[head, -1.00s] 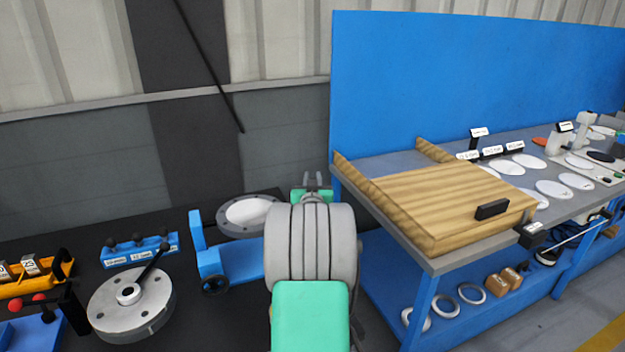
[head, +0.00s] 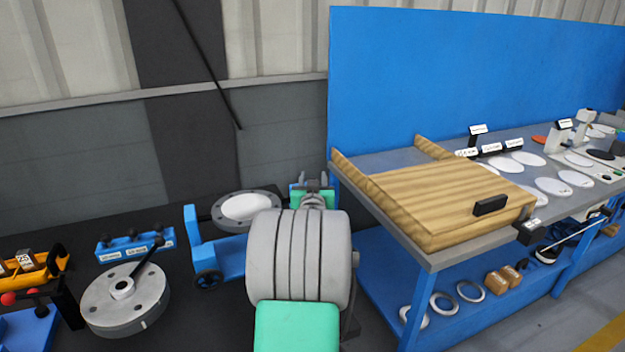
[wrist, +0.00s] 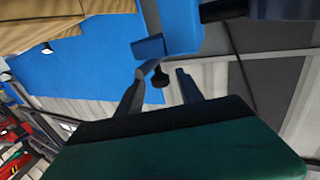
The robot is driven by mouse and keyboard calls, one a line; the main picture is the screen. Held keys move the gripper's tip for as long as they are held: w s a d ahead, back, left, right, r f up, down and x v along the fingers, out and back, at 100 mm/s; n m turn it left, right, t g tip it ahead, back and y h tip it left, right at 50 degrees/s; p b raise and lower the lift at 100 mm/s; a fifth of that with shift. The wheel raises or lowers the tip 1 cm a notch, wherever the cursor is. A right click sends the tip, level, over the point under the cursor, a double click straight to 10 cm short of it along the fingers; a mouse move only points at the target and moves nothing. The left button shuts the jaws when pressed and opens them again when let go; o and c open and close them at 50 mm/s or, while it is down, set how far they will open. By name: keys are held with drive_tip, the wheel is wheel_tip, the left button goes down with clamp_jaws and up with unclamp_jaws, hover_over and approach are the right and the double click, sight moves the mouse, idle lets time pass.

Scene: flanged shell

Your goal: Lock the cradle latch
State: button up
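The blue cradle (head: 228,262) stands on the dark surface left of my arm, with a black wheel-like knob at its front. A grey flanged ring with a white face (head: 246,208) rests at its far side. My gripper (head: 313,179) shows behind my grey arm link, right of the ring, its two fingers apart. In the wrist view the open fingers (wrist: 161,76) point at a blue block (wrist: 172,28). A small black knob (wrist: 159,79) shows between the fingertips; contact cannot be told. I cannot tell which of these parts is the latch.
A blue bench with a wooden box (head: 450,195) stands close on the right. A grey flanged disc with a black handle (head: 125,300) lies at left. Behind it is a blue rack with black knobs (head: 135,248).

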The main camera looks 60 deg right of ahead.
drive_tip(key=b+v, duration=0.1)
drive_tip(key=v, duration=0.7)
